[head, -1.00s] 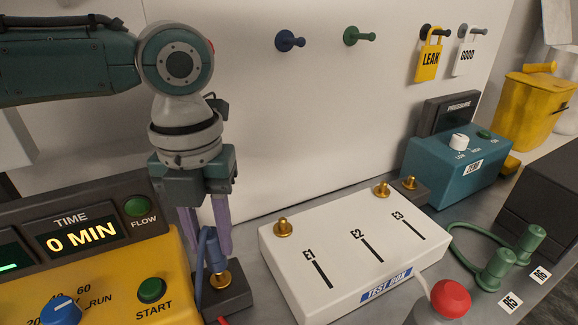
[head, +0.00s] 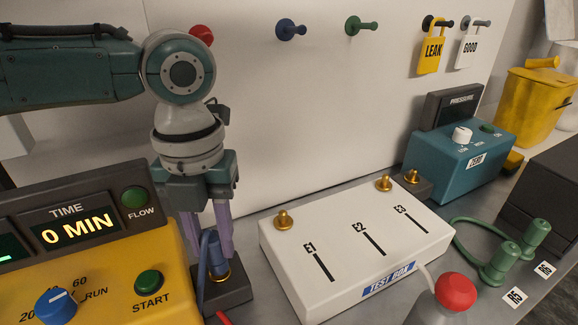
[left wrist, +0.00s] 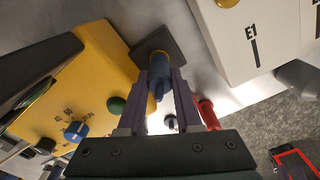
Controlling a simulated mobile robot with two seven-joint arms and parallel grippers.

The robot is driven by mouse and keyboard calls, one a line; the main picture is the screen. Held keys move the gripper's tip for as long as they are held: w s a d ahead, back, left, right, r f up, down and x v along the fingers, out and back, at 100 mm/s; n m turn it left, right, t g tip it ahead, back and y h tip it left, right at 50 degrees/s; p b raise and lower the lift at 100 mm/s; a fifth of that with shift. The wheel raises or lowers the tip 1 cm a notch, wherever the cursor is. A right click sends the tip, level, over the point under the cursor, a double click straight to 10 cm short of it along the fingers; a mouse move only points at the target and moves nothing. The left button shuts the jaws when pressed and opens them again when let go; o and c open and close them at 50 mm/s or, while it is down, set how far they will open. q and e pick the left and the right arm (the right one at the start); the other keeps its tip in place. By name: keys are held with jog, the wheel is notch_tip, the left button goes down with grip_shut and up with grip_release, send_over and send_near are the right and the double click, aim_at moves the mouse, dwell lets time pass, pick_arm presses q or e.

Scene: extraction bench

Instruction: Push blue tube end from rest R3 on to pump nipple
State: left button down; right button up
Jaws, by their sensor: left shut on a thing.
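My left gripper (head: 211,252) points down and is shut on the blue tube end (head: 214,258). It also shows between the fingers in the left wrist view (left wrist: 158,70). The tube end is upright at the brass pump nipple (head: 223,276) on a dark block (head: 236,290) beside the yellow pump (head: 180,285). Only a little brass shows under the tube end; how far it is seated I cannot tell. The blue tube loops down beside the finger. The dark block lies beyond the fingertips in the left wrist view (left wrist: 176,42). My right gripper is not in view.
The white test box (head: 290,262) with brass fittings stands close right of the dark block. A red-topped bottle (head: 455,292) is in front of it. Green tube ends (head: 515,255) rest at the right. A red part (left wrist: 208,113) is near the gripper.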

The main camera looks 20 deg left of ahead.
aim_at(211, 235)
pick_arm(q)
jog(key=shift+f, duration=0.4)
jog(key=c, duration=0.5)
grip_release()
jog(key=shift+r, duration=0.1)
notch_tip(211, 235, up, 8)
jog(key=shift+w+f, duration=0.1)
jog(key=shift+f, duration=0.15)
